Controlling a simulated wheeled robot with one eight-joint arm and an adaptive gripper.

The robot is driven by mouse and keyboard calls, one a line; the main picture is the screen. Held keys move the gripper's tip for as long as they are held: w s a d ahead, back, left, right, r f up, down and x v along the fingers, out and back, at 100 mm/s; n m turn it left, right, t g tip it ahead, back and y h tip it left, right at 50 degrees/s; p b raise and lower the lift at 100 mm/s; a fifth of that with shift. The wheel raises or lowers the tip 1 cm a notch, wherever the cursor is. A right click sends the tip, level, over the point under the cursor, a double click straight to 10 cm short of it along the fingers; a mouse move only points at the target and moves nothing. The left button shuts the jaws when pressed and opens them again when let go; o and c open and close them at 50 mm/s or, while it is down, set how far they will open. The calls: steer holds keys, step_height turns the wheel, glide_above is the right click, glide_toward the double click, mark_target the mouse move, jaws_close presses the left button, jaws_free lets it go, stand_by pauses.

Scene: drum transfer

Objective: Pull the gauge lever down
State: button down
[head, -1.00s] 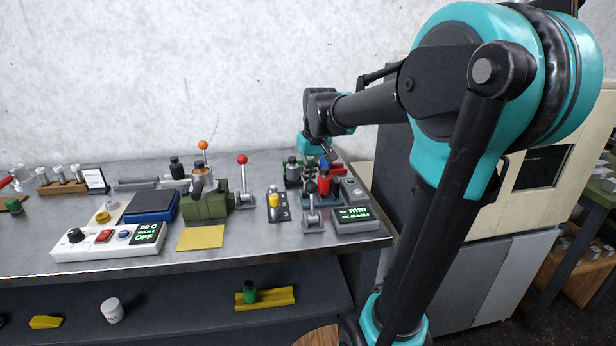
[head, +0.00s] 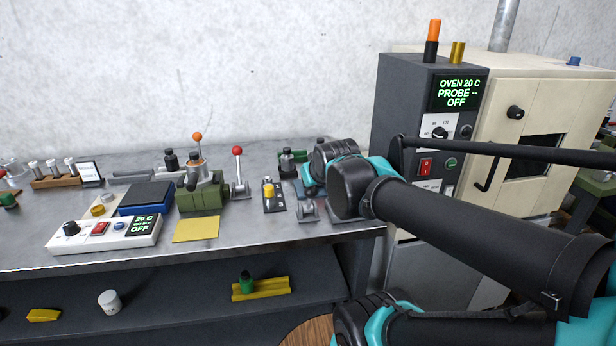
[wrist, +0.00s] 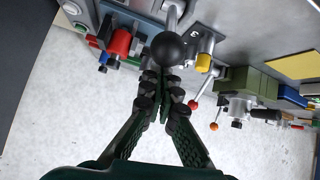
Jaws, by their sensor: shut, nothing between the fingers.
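The gauge lever's black ball knob (wrist: 168,48) shows near the top middle of the wrist view, with its pale metal stalk (wrist: 173,12) running up to the picture's edge. My gripper (wrist: 163,74) is shut and empty. Its fingertips show just below the knob in that view; I cannot tell whether they touch it. In the head view the lever's grey base (head: 307,211) shows at the bench's front right. My arm hides the knob, the gauge's display and my fingertips there.
A yellow-knobbed unit (head: 268,191) stands just left of the lever. A red-ball lever (head: 237,151) and a green block (head: 201,196) stand farther left. A red cylinder (wrist: 120,42) is near the knob in the wrist view. The oven (head: 429,115) stands on the right.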

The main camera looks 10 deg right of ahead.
steer(key=shift+s+f, duration=0.15)
steer(key=shift+s, duration=0.2)
steer(key=shift+s+f, duration=0.1)
steer(key=shift+f, duration=0.05)
stand_by(0.3)
steer(key=w+r, duration=0.3)
steer(key=v, duration=0.9)
steer(key=shift+s+a, duration=0.35)
stand_by(0.3)
